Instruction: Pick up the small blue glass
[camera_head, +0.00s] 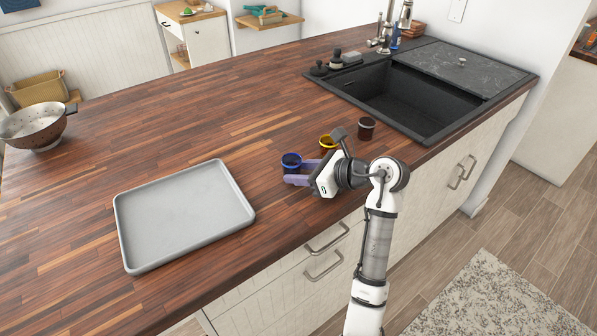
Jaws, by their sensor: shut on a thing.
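The small blue glass (291,161) stands upright on the wooden counter, just right of the grey tray. My gripper (290,172) reaches in from the right at counter height. Its purple fingers are shut on the blue glass, one finger in front of it and the other on its far right side. The lower part of the glass is partly hidden by the near finger. I cannot tell whether its base touches the counter.
A yellow-rimmed glass (327,142) stands close behind my gripper, and a dark brown glass (366,127) is farther right. The grey tray (240,196) lies to the left. A black sink (415,100) is at the right rear. The counter behind the glasses is clear.

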